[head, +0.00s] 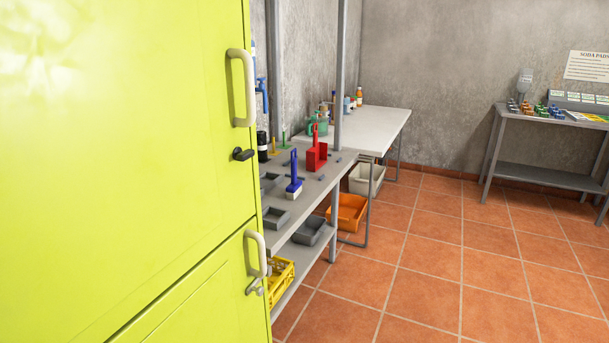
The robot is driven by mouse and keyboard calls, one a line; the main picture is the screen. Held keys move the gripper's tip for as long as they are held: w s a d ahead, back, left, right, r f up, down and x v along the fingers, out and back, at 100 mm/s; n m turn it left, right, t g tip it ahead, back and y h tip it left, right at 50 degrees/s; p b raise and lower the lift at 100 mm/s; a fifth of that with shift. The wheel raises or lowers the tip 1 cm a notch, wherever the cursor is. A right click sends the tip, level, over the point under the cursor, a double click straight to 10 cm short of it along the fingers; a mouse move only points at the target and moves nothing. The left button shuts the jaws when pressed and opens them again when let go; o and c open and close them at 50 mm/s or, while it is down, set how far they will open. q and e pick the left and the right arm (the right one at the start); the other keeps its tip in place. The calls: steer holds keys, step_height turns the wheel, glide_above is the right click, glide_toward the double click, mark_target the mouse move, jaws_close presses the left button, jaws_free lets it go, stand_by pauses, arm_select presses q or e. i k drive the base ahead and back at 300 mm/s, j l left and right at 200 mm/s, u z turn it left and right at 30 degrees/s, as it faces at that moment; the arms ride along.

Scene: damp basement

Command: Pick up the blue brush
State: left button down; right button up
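The blue brush (294,176) stands upright, handle up and pale bristles down, on the grey shelf top (308,187) in the head view. It is just right of the yellow-green cabinet's edge, near the shelf's front edge. A red scoop-like tool (317,150) stands behind it to the right. Neither of my grippers shows in the head view.
The tall yellow-green cabinet (120,150) fills the left side and hides part of the shelf. Grey trays (276,217), a yellow crate (281,280) and an orange bin (347,212) are nearby. A white table (375,122) stands behind. The tiled floor at right is clear.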

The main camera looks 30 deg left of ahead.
mark_target(293, 189)
steer(key=i+l+u, duration=0.1)
steer(key=i+u, duration=0.35)
steer(key=i+l+u, duration=0.25)
steer(key=i+u, duration=0.25)
steer(key=i+l+u, duration=0.2)
steer(key=u, duration=0.3)
steer(key=i+l+u, duration=0.15)
steer(key=l+u, duration=0.15)
steer(key=u, duration=0.15)
steer(key=i+l+u, duration=0.1)
steer(key=l+u, duration=0.25)
steer(key=u, duration=0.15)
steer(key=l+u, duration=0.5)
steer(key=i+j, duration=0.05)
steer(key=j, duration=0.05)
